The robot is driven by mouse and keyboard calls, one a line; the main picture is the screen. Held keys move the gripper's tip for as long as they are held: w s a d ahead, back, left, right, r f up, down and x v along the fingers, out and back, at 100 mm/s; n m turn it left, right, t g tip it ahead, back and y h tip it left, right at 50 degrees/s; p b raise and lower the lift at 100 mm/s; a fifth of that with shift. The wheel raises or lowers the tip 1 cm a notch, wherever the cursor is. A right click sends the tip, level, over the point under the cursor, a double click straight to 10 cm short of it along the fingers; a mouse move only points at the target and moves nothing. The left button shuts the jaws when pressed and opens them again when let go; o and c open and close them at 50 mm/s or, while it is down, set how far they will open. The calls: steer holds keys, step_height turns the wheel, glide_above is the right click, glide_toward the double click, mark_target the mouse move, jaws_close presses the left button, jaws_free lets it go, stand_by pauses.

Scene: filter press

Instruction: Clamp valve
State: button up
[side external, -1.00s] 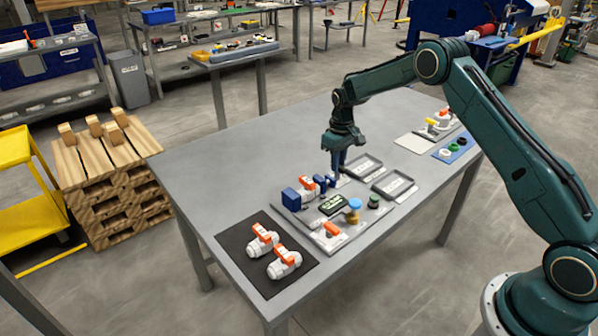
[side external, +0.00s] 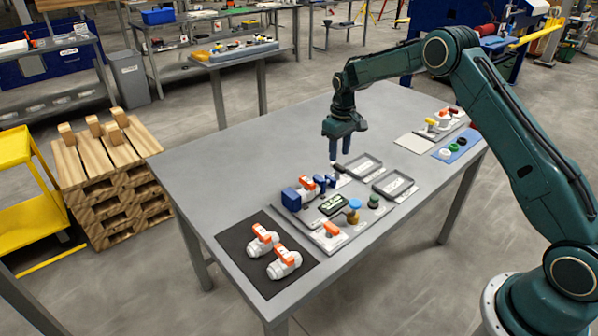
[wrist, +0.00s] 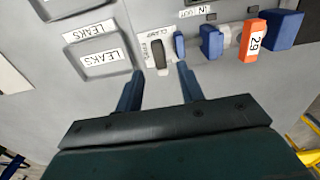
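A white valve with an orange handle (side external: 307,183), marked 29 in the wrist view (wrist: 254,42), sits between a large blue block (side external: 291,199) and a smaller blue block (wrist: 211,41) on the grey test plate (side external: 318,238). A slim blue piece (wrist: 179,46) stands beside the smaller block. A dark lever (wrist: 158,54) stands on a white label plate (wrist: 147,40) with CLAMP and FREE markings; which marking it points to is unclear. My gripper (side external: 345,150) is open and empty above this end of the fixture. In the wrist view its fingertips (wrist: 160,82) straddle the lever's near side, apparently without touching it.
Two grey trays (side external: 375,172) (side external: 410,187) lie behind the fixture. Two orange-handled valves (side external: 263,241) (side external: 284,263) lie on a black mat (side external: 241,262). A yellow-blue knob (side external: 354,208) and a green knob (side external: 374,201) stand on the plate. The table's left side is clear.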

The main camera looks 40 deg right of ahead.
mark_target(338, 166)
step_height(338, 166, up, 10)
stand_by(0.4)
stand_by(0.3)
steer(key=s+a+r+t, duration=0.1)
steer(key=s+a+r, duration=0.3)
steer(key=s+r, duration=0.4)
steer(key=s+a+r+t, duration=0.2)
steer(key=s+a+r, duration=0.2)
steer(key=s+r, duration=0.5)
steer(key=s+a+f+t, duration=0.1)
steer(key=s+a, duration=0.1)
steer(key=s, duration=0.9)
steer(key=s+a+f+t, duration=0.1)
steer(key=s+a+f, duration=0.1)
steer(key=s, duration=0.9)
steer(key=shift+s+a+t, duration=0.25)
steer(key=shift+s+t, duration=0.05)
steer(key=shift+s, duration=0.05)
